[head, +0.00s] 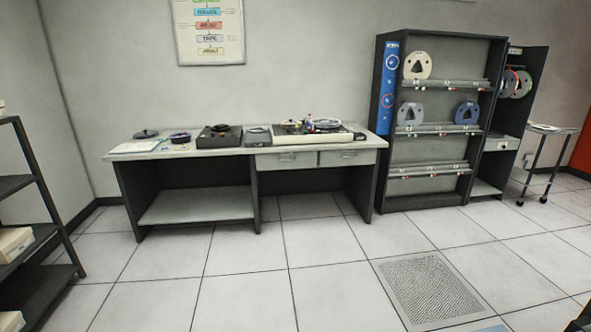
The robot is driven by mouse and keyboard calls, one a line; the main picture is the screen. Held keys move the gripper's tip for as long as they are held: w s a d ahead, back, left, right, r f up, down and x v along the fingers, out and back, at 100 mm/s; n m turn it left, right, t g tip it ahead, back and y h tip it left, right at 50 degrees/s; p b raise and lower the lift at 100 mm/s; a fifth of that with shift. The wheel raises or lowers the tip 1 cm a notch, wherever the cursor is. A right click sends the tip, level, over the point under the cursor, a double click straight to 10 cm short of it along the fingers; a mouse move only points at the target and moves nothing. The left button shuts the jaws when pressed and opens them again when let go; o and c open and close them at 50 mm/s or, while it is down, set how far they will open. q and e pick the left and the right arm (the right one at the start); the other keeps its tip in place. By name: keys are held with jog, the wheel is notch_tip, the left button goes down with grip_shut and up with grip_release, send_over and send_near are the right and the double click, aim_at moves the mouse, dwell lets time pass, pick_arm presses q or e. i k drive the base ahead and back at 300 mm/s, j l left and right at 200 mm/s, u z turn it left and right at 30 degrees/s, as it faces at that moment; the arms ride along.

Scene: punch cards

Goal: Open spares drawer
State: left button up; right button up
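A long desk (225,154) stands against the back wall. Two shut drawers sit side by side under its right half: a left drawer (285,161) and a right drawer (347,158), each with a small handle. Neither of my grippers is in view.
Reel equipment (312,127) and loose items lie on the desk. A dark tape rack (482,60) stands right of it, a trolley (545,131) farther right, and dark shelving (36,180) at the left edge. The tiled floor (245,290) before the desk is clear, with a perforated tile (428,289).

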aim_at(367, 156)
jog(key=i+z, duration=0.1)
jog(key=i, duration=0.45)
jog(key=i+j+z, duration=0.1)
jog(key=i, duration=0.4)
jog(key=i+j+z, duration=0.1)
jog(key=i, duration=0.45)
jog(key=i+j+z, duration=0.15)
jog(key=i, duration=0.4)
jog(key=j, duration=0.1)
